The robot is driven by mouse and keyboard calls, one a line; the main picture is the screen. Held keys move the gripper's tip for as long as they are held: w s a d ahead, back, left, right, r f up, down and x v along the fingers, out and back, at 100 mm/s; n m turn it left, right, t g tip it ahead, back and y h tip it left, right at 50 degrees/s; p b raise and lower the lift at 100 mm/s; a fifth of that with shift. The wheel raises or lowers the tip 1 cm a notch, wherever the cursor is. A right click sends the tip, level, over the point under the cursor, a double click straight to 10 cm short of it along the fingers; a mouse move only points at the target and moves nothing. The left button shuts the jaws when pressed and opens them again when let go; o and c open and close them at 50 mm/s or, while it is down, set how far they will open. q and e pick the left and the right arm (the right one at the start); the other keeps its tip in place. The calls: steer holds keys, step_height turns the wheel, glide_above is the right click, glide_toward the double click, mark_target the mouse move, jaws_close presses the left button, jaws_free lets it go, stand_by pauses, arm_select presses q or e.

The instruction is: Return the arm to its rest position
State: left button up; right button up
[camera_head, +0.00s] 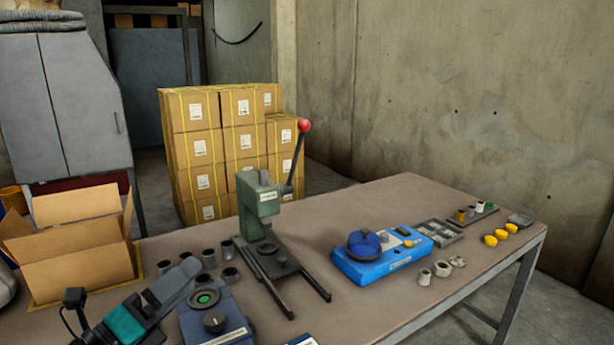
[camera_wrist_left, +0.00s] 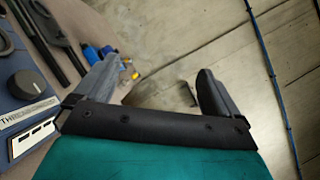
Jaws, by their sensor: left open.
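My left gripper (camera_head: 180,280) comes in at the lower left of the head view, with a teal body and grey fingers, above the left part of the table. In the left wrist view its two fingers (camera_wrist_left: 152,78) stand wide apart with nothing between them. Beyond them in that view are the bare floor and, to the left, the table edge. A dark blue device (camera_head: 213,318) with a black knob and a green-centred ring is just right of the gripper. My right gripper is not in view.
A green press (camera_head: 257,208) with a red-knobbed lever stands mid-table. Several dark cups (camera_head: 209,258) stand left of it. An open cardboard box (camera_head: 80,262) is behind my left arm. A blue device (camera_head: 382,264) and small parts occupy the right side of the table (camera_head: 385,207).

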arm_select(q)
steer(key=s+a+f+n+g+y, duration=0.1)
steer(key=s+a+f+n+y, duration=0.25)
steer(key=n+y, duration=0.55)
steer(key=s+a+f+n+y, duration=0.2)
steer(key=a+f+n+y, duration=0.3)
steer(key=n, duration=0.9)
steer(key=s+d+f+n+g+h, duration=0.1)
steer(key=s+d+f+n+g, duration=0.4)
steer(key=s, duration=0.4)
steer(key=s+d+f+n+g+h, duration=0.2)
steer(key=s+d+f+g, duration=0.1)
steer(key=s+f+g, duration=0.6)
steer(key=w+d+f+t+h, duration=0.1)
steer(key=w+d+f+t, duration=0.1)
steer(key=w+f+t, duration=0.4)
steer(key=shift+w+f+t, duration=0.25)
steer(key=shift+f+t, duration=0.55)
steer(key=shift+t, duration=0.7)
steer(key=shift+d, duration=0.1)
